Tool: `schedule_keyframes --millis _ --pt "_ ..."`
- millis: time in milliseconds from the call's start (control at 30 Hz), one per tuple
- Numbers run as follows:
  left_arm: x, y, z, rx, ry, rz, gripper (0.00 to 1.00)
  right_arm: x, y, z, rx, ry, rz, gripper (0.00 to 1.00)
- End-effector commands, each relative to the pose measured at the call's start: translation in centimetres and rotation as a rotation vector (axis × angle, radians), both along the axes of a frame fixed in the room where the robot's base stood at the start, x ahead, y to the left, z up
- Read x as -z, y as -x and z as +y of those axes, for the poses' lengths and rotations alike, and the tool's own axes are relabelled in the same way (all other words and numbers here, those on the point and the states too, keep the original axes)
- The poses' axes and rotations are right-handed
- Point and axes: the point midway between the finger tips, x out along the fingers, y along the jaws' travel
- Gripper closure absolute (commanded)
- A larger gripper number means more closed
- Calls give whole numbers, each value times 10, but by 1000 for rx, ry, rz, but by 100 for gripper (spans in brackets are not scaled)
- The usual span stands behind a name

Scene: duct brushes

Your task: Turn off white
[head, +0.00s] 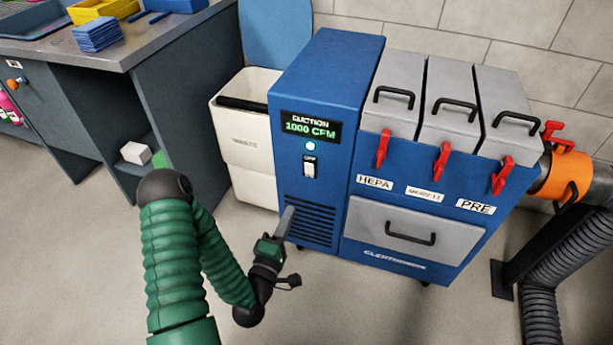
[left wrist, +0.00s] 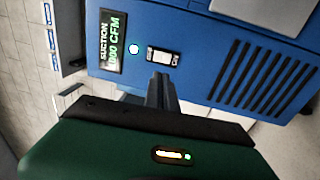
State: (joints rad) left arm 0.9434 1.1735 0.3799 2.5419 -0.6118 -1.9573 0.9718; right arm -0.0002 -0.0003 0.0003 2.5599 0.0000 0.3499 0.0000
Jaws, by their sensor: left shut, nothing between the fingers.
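A white rocker switch (head: 309,169) sits on the front of the blue suction machine (head: 325,75), under a lit round green-white light (head: 311,146) and a display (head: 310,127) reading "SUCTION 1000 CFM". The switch also shows in the left wrist view (left wrist: 162,57), just beyond my fingertips. My left gripper (head: 287,218) is shut and empty, in front of the machine's vent slots and below the switch. In the left wrist view its fingers (left wrist: 160,88) point toward the switch; I cannot tell whether they touch the panel. My right gripper is not in view.
A white waste bin (head: 245,150) stands left of the machine. Filter compartments with black handles and red latches (head: 442,160) are on its right, above a grey drawer (head: 400,232). An orange clamp (head: 566,177) and grey hose are at far right. The floor in front is clear.

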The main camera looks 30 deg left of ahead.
Motion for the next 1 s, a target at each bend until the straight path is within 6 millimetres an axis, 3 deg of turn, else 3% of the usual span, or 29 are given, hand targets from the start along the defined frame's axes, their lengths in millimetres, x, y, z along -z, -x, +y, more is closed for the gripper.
schedule_keyframes --millis 200,367,433,500,567,800,1000 --pt "8 -12 0 15 -6 22 100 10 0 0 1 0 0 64" --pt "-4 -24 3 6 -8 -10 100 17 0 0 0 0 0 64" --pt "-17 -38 7 3 -7 -11 100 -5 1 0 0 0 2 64" --pt "-17 -53 11 4 -6 -13 100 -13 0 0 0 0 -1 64" --pt "-9 -65 16 -2 -6 -17 100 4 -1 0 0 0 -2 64" --pt "-14 -112 27 -1 -3 -15 100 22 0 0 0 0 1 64" --pt "-19 -132 32 -2 -2 -11 100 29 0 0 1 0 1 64"
